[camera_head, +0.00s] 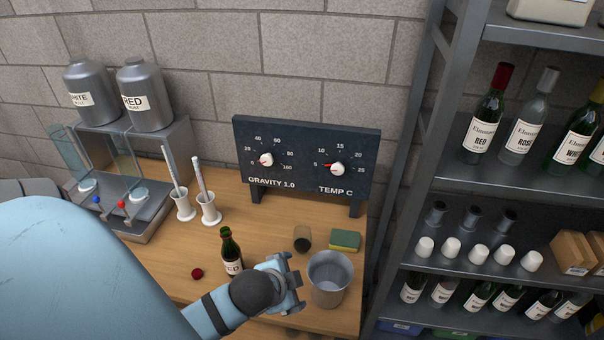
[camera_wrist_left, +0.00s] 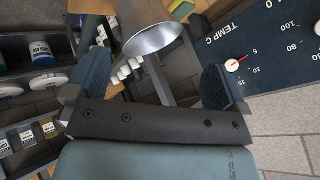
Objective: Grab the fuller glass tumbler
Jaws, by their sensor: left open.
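Two clear glass vessels stand at the dispenser on the left, one at its left side (camera_head: 68,150) and one in the middle (camera_head: 125,158). Each seems to have a pale disc near its foot. I cannot clearly tell whether they are the tumblers, nor which is fuller. My left gripper (camera_head: 291,284) is open and empty, low over the table's front right. It is far right of the glass vessels, beside a grey metal bucket (camera_head: 330,280). In the left wrist view the bucket (camera_wrist_left: 152,38) shows beyond the open fingers (camera_wrist_left: 157,82). My right gripper is out of view.
The dispenser (camera_head: 152,218) carries two metal tanks. White holders with rods (camera_head: 208,210), a green bottle (camera_head: 228,247), a red cap (camera_head: 197,273), a dark cup (camera_head: 302,239) and a sponge (camera_head: 344,240) are on the table. A gauge panel (camera_head: 305,150) stands behind; a bottle shelf (camera_head: 505,185) is right.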

